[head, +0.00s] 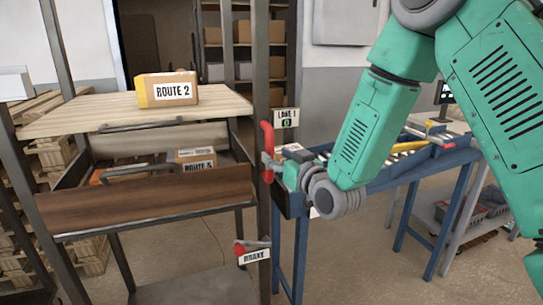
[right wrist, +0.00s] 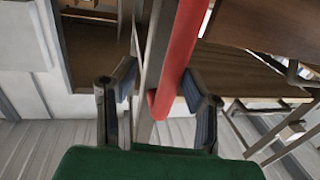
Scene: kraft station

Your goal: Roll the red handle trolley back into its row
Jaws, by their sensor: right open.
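The red handle (head: 267,152) is an upright bar on the dark post of a shelf trolley (head: 150,205) at the left of the head view. My right gripper (head: 273,163) is at the handle, coming from the right. In the right wrist view the red handle (right wrist: 181,50) runs between the two spread fingers of the gripper (right wrist: 160,80), which is open. Whether a finger touches the bar I cannot tell. A brake lever with a red knob (head: 239,250) and a BRAKE label (head: 255,256) sits low on the same post. My left gripper is not in view.
A ROUTE 2 box (head: 167,90) stands on the trolley's pale top shelf, a ROUTE 5 box (head: 197,158) below. A blue-legged conveyor table (head: 420,165) with a LANE 1 sign (head: 286,118) is close on the right. Wooden pallets (head: 95,255) stand behind at left.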

